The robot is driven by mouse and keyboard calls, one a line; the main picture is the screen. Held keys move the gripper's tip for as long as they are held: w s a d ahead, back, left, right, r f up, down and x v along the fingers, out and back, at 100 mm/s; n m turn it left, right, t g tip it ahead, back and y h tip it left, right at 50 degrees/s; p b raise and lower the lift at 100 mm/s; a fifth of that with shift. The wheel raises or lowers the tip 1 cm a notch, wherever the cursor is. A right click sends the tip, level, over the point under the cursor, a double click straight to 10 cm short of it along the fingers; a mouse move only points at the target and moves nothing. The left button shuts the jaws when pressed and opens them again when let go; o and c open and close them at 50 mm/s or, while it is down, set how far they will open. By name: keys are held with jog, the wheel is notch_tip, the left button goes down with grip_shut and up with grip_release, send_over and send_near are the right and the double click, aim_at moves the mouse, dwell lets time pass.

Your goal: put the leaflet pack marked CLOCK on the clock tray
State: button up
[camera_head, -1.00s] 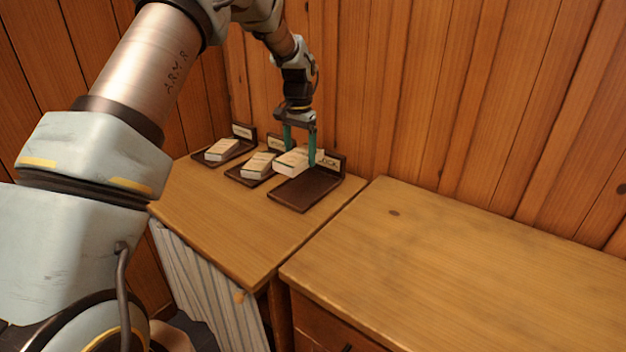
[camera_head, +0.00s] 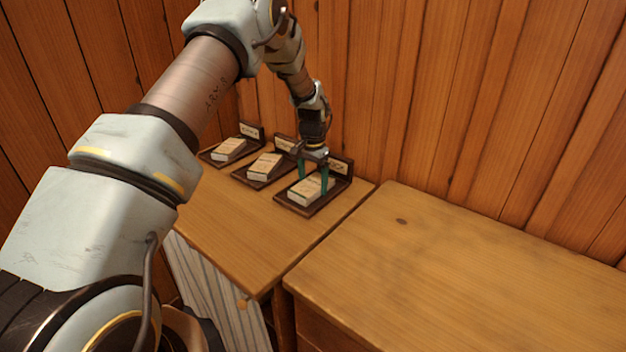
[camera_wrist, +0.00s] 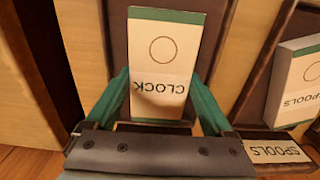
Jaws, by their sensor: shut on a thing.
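The leaflet pack marked CLOCK (camera_head: 308,191) is a cream block with a green band and a circle on its top; its lettering shows in the wrist view (camera_wrist: 164,70). It lies over the dark clock tray (camera_head: 296,209), the rightmost of three, and looks down on the tray's floor or very close to it. The tray's upright label, partly hidden by my gripper, ends in "CK". My gripper (camera_head: 312,183) points down with its green fingers on either side of the pack, shut on it. The fingers also show in the wrist view (camera_wrist: 162,105).
The middle tray holds another pack (camera_head: 265,166); the wrist view shows a pack marked SPOOLS (camera_wrist: 297,80) and a SPOOLS label (camera_wrist: 275,151) beside the clock tray. A third tray with a pack (camera_head: 229,149) stands at the left. The right-hand worktop (camera_head: 460,265) is bare.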

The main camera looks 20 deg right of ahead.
jog(key=shift+f, duration=0.2)
jog(key=o, duration=1.2)
jog(key=shift+o, duration=0.2)
jog(key=shift+r, duration=0.1)
